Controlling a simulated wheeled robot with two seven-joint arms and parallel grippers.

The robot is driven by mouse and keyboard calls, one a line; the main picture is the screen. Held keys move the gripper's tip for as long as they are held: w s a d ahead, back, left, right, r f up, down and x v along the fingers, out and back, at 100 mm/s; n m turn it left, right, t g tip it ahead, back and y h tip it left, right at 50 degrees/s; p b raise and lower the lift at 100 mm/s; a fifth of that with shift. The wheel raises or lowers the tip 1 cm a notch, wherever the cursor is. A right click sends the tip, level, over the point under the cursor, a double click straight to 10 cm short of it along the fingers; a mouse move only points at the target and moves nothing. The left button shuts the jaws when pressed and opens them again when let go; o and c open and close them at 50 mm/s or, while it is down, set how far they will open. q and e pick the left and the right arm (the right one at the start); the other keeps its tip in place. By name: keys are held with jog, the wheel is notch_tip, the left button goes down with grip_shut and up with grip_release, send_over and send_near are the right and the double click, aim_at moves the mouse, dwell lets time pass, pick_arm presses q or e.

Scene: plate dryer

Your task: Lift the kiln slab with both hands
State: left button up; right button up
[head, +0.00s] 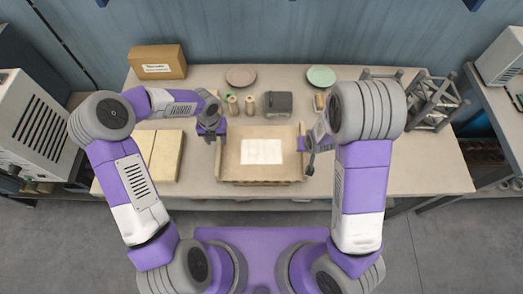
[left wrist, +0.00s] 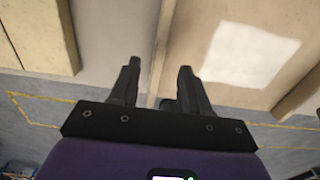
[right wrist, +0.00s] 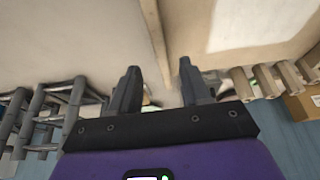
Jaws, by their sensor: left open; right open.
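The kiln slab (head: 231,165) is a flat tan board with a pale rectangle on it, lying at the middle of the table. My left gripper (head: 211,133) is open at the slab's left side, towards its back corner. In the left wrist view the slab's edge (left wrist: 160,55) runs between the open fingers (left wrist: 157,75). My right gripper (head: 307,148) is open at the slab's right side. In the right wrist view the slab's edge (right wrist: 155,40) lies between the spread fingers (right wrist: 158,72). Contact cannot be told in either view.
Pale boards (head: 165,158) lie left of the slab. Behind it stand small posts (head: 249,104), a dark grey block (head: 278,104), a pink plate (head: 241,76) and a green plate (head: 321,76). A cardboard box (head: 157,62) is back left; a grey frame (head: 432,100) is right. The right front table is clear.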

aim_at(219, 147)
pick_arm(q)
notch_tip(219, 147, down, 8)
jog(key=shift+w+r, duration=0.1)
jog(key=shift+r, duration=0.15)
pick_arm(e)
jog(key=x, duration=0.7)
jog(key=shift+w+f, duration=0.15)
jog(key=shift+f, duration=0.15)
pick_arm(q)
grip_shut()
pick_arm(e)
grip_shut()
pick_arm(q)
jog(key=shift+r, duration=0.1)
pick_arm(e)
jog(key=shift+r, duration=0.1)
